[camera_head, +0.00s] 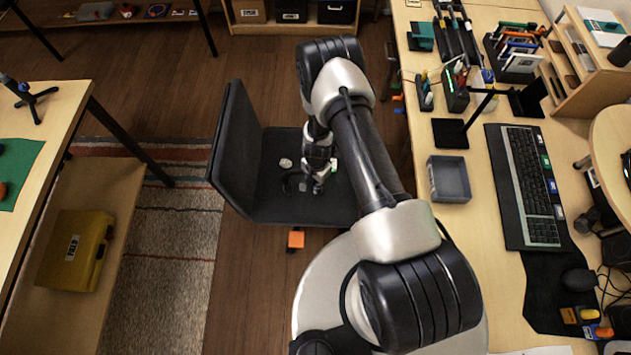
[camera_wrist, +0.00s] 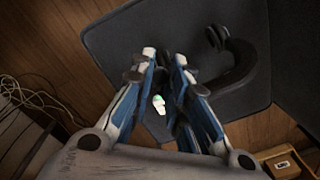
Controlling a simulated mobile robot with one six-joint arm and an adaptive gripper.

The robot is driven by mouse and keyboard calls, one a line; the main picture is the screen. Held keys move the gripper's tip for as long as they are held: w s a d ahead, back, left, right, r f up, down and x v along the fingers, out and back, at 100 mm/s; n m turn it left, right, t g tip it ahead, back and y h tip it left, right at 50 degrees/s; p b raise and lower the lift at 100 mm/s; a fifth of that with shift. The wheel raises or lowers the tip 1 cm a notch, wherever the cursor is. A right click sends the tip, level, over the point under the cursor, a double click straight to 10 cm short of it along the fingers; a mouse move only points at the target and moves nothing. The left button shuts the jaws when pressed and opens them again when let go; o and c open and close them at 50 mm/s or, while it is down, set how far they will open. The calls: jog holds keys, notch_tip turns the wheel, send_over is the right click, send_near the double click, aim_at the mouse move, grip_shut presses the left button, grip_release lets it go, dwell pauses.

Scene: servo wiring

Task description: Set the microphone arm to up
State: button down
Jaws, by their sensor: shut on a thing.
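A black headset (camera_head: 293,183) lies on the seat of the dark chair. In the wrist view, its dark curved part (camera_wrist: 245,65) lies to the right of the fingertips. My gripper (camera_head: 312,187) is low over the seat, at the headset's right side. In the wrist view, my gripper (camera_wrist: 165,60) has its fingers close together, shut on a thin part that I take to be the microphone arm. The fingers hide that part, so I cannot tell whether it points up or down. A small white and green patch (camera_wrist: 159,103) shows between the fingers.
The chair's backrest (camera_head: 235,150) rises left of the seat (camera_head: 270,205). A pale round object (camera_head: 286,163) is on the seat near the headset. A desk with a grey tray (camera_head: 449,179) and a keyboard (camera_head: 530,185) stands at right. Cables (camera_wrist: 30,95) lie at the wrist view's left.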

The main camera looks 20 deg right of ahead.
dwell(0.3)
jog(key=shift+w+d+r+g+p, duration=0.2)
jog(key=shift+w+g+p, duration=0.2)
jog(key=shift+w+p, duration=0.2)
jog(key=shift+w+d+r+g+p, duration=0.1)
jog(key=shift+w+d+g+p, duration=0.05)
jog(key=shift+w+g+p, duration=0.35)
jog(key=c, duration=1.5)
grip_release()
jog(key=shift+c, duration=0.2)
jog(key=shift+r, duration=0.1)
notch_tip(320, 180, up, 8)
jog(key=shift+w+d, duration=0.2)
jog(key=shift+w, duration=0.2)
